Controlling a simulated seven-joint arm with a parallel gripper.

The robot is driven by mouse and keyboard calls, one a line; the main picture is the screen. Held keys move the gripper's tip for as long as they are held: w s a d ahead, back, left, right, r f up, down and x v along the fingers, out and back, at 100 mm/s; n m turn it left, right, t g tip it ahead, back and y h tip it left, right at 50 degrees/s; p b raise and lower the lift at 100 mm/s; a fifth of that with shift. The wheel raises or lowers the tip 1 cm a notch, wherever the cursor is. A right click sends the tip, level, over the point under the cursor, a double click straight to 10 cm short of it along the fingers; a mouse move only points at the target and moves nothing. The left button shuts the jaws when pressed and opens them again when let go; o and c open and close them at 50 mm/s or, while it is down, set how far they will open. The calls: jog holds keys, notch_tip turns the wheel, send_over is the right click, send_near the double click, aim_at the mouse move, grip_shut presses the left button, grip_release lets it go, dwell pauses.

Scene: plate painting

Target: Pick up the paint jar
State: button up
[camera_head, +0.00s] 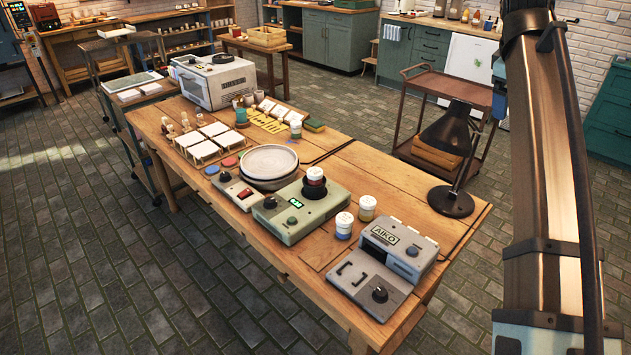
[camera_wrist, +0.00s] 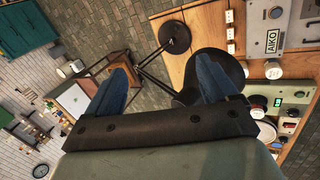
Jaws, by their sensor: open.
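Several small paint jars with white lids stand on the wooden table. A blue one (camera_head: 344,226) and a yellow one (camera_head: 367,208) stand side by side between the green control box and the grey AIKO box. A red one (camera_head: 315,177) sits on top of the green box. Another jar (camera_head: 296,130) stands farther back by the yellow strips. My gripper (camera_wrist: 165,64) shows in the wrist view with its two blue fingers wide apart and nothing between them.
A black desk lamp (camera_head: 452,150) stands at the table's right end and also lies below my fingers in the wrist view (camera_wrist: 175,38). The AIKO box (camera_head: 388,250), green box (camera_head: 299,210) and round plate (camera_head: 268,163) crowd the jars. A brown cart (camera_head: 425,115) stands behind.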

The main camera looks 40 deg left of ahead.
jog(key=s+a+r, duration=0.2)
jog(key=a+r, duration=0.2)
jog(key=a, duration=0.2)
jog(key=g, duration=0.5)
send_over(315, 171)
jog(key=shift+y, duration=0.4)
jog(key=f, duration=3.4)
jog(key=shift+s+f, duration=0.1)
jog(key=shift+s, duration=0.2)
jog(key=shift+w+f, duration=0.15)
jog(key=shift+f, duration=1.25)
jog(key=shift+w+f, duration=0.1)
jog(key=shift+f, duration=1.3)
jog(key=shift+c, duration=0.4)
jog(key=c, duration=1.2)
